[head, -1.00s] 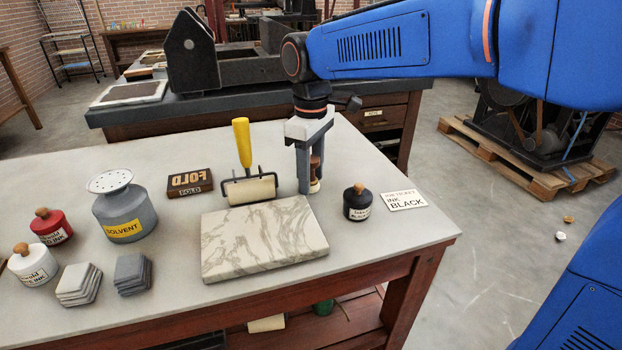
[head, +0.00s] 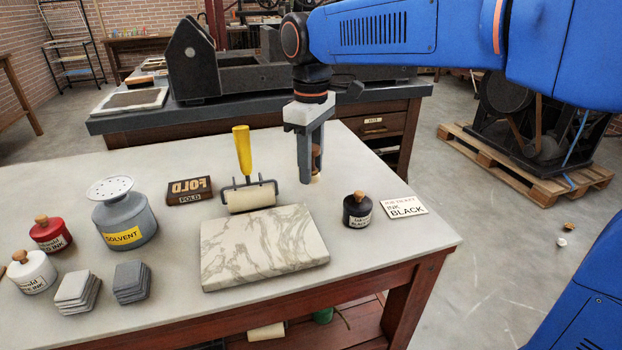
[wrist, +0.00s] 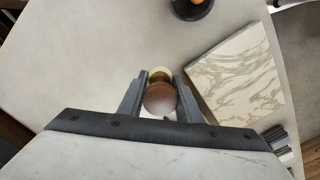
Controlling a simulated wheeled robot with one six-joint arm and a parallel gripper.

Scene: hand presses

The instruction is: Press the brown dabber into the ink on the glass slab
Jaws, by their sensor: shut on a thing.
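My gripper (head: 310,178) is shut on the brown dabber (head: 316,158), and holds it upright just above the table, behind the slab and right of the roller. In the wrist view the dabber's round brown head (wrist: 160,99) sits between the two fingers, with a pale rim beyond it. The slab (head: 265,246) looks like white marble with grey-brown veins, not clear glass; it also shows right of the gripper in the wrist view (wrist: 237,72). I cannot make out a separate ink patch on it.
A yellow-handled roller (head: 250,194) stands behind the slab. A black ink jar (head: 357,210) and a card (head: 404,206) are to the right. A solvent can (head: 123,215), a FOLD block (head: 189,190), red and white jars and stacked tiles are to the left.

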